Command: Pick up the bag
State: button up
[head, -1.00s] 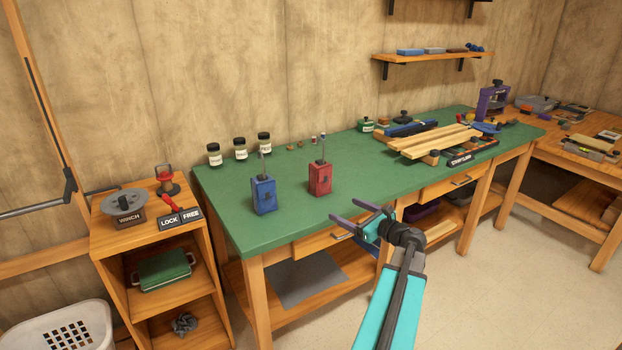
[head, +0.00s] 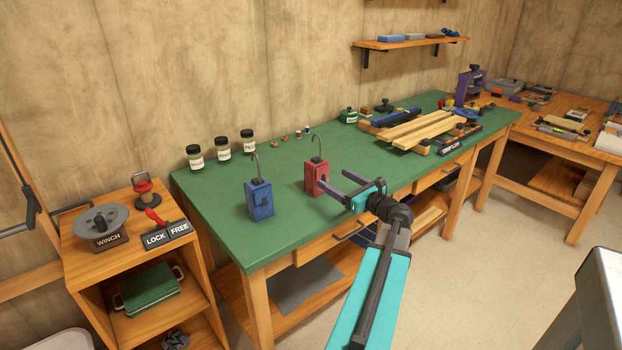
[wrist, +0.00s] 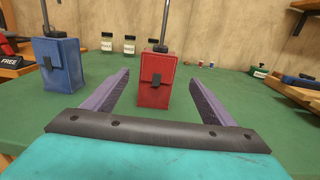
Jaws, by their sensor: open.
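A small red boxy bag (head: 317,176) with a flap-like front and a tall metal hook stands upright on the green bench top (head: 225,177). A similar blue bag (head: 259,199) with a hook stands to its left. My gripper (head: 334,180) is open and empty at the bench's front edge, just right of the red bag in the head view. In the wrist view the red bag (wrist: 156,82) stands straight ahead between the two fingers, its base partly low in the gap. The blue bag (wrist: 62,65) is outside the left finger. I cannot tell whether any finger touches the red bag.
Several labelled jars (head: 222,148) stand at the back of the bench. Clamped boards (head: 425,130) lie on its right part. A winch (head: 104,226) and LOCK/FREE signs (head: 168,234) sit on a small shelf unit at left. Bench top around both bags is clear.

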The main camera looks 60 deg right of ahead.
aim_at(323, 173)
jog(key=shift+w, duration=0.15)
jog(key=x, duration=0.8)
jog(key=shift+d, duration=0.1)
jog(key=shift+w, duration=0.15)
jog(key=shift+p+x, duration=0.5)
jog(key=shift+x, duration=2.15)
jog(key=shift+f, duration=0.15)
jog(key=c, duration=1.3)
jog(key=shift+o, duration=0.2)
